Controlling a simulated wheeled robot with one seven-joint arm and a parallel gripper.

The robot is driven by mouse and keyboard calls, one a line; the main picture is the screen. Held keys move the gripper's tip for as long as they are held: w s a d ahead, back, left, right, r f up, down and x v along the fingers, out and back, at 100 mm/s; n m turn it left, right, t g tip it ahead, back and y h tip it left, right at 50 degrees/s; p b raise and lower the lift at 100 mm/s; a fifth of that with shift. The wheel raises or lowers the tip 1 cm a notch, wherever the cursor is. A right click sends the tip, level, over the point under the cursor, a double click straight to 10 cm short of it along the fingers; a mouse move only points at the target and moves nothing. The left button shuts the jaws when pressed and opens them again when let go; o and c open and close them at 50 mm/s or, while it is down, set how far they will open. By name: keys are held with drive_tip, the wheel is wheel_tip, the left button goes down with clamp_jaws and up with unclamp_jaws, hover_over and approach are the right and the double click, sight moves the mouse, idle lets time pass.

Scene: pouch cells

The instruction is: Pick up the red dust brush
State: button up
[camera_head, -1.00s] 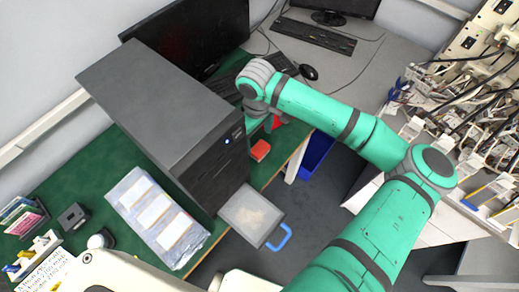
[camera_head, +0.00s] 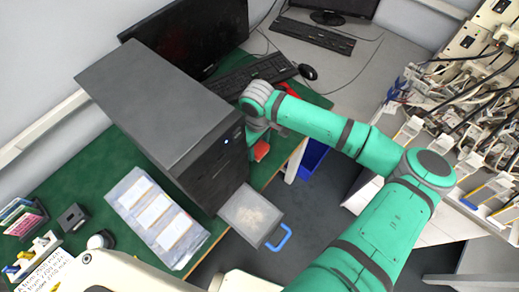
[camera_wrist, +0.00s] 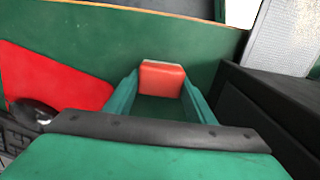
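A small red block-like piece (camera_head: 261,150), seemingly the red dust brush, lies on the green mat right of the black computer tower. In the wrist view the red piece (camera_wrist: 162,80) sits straight ahead, at the tips of my gripper's two green fingers. My gripper (camera_wrist: 160,90) is open, one finger on each side of the piece's near end; I cannot tell whether they touch it. In the head view my wrist and arm partly cover my gripper (camera_head: 257,137) and the piece.
The computer tower (camera_head: 165,110) stands close on the left; its dark side (camera_wrist: 275,105) is right in the wrist view. A flat red object (camera_wrist: 50,80) lies left there. A grey tray with a blue handle (camera_head: 279,237) juts past the table edge. A keyboard (camera_head: 250,75) lies behind.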

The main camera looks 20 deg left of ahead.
sight(259, 146)
drive_tip(key=shift+c, duration=1.4)
wheel_tip(259, 146, up, 10)
drive_tip(key=shift+r, duration=0.1)
drive_tip(key=shift+o, duration=1)
drive_tip(key=shift+w, duration=0.1)
drive_tip(key=shift+c, duration=0.4)
